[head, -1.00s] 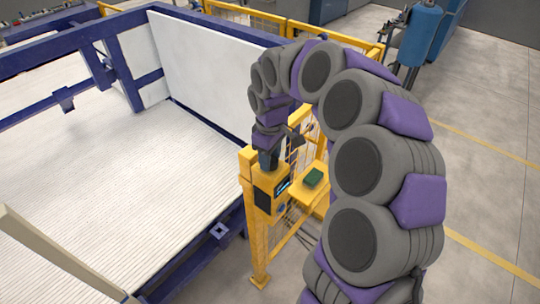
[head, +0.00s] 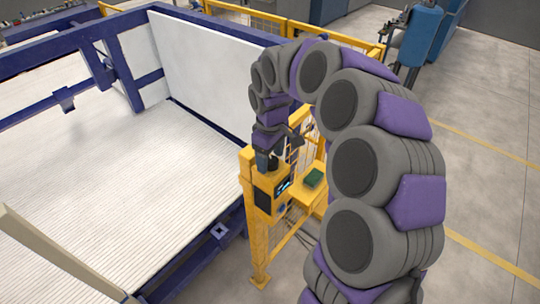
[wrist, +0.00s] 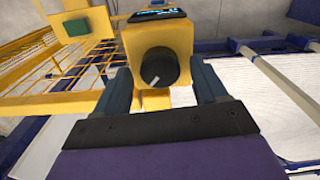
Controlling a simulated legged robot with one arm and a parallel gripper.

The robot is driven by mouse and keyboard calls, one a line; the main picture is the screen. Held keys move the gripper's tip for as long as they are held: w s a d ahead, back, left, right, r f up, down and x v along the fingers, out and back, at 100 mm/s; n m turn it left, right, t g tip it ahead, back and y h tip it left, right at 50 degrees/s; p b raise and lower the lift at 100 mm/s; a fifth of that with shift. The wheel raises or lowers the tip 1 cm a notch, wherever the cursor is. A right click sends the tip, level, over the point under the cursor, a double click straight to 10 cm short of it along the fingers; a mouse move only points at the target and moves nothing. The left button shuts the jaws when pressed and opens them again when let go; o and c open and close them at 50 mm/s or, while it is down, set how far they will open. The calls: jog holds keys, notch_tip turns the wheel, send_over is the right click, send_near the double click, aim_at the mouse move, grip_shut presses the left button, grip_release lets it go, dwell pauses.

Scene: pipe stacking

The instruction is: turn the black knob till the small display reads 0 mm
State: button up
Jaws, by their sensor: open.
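The black knob (wrist: 158,68) sits on the face of a yellow box (wrist: 181,38) in the wrist view. A pale pointer line on the knob points to the lower left. My gripper (wrist: 160,80) is open, with one dark finger on each side of the knob; I cannot tell whether either finger touches it. The small display (wrist: 157,15) is at the top edge of the wrist view, with blue marks too small to read. It also shows in the head view (head: 284,186), where my gripper (head: 266,162) is over the yellow box (head: 268,183) and the knob is hidden.
Yellow mesh fencing (head: 290,232) stands below and behind. A blue frame with a white ribbed bed (head: 110,190) lies to the left.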

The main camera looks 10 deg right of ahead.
aim_at(270, 159)
notch_tip(270, 159, up, 17)
dwell(0.6)
